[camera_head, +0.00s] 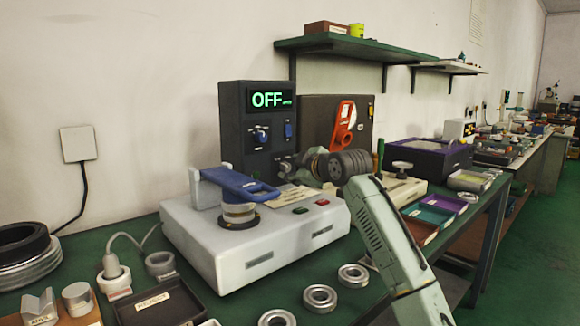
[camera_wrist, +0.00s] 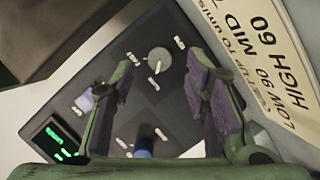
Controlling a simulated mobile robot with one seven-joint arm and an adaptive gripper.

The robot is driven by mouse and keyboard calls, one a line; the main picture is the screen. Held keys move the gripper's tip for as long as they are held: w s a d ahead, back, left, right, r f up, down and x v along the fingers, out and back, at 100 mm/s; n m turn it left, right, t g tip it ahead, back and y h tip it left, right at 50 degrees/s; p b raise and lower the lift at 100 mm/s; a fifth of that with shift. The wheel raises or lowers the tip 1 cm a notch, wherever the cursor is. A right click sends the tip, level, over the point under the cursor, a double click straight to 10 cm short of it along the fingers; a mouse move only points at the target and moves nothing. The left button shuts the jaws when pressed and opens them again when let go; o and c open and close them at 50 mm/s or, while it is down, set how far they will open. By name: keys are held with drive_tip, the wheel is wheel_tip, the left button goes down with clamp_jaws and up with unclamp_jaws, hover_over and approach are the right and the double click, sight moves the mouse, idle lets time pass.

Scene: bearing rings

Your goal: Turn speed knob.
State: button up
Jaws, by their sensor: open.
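A round grey knob (camera_wrist: 159,60) with a pale pointer sits on the dark control box (camera_wrist: 175,105) in the wrist view, with short white marks around it. I take it as the speed knob. My gripper (camera_wrist: 161,82) is open, its purple-padded fingers on either side of the knob in this picture. I cannot tell how far the tips are from the panel. In the head view the control box (camera_head: 228,127) stands behind the pale machine, its green display (camera_head: 270,99) reading OFF. My gripper (camera_head: 284,168) is at the box's lower right and hides that part of its face.
Blue controls (camera_wrist: 143,148) sit on the same panel. A printed placard (camera_wrist: 262,50) lies close on the right of the wrist view. The pale machine (camera_head: 215,255) with a blue-handled part (camera_head: 240,184) stands in front. Bearing rings (camera_head: 320,297) lie on the green bench.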

sight(286, 167)
drive_tip(key=shift+x, duration=1.35)
drive_tip(key=shift+c, duration=0.2)
clamp_jaws()
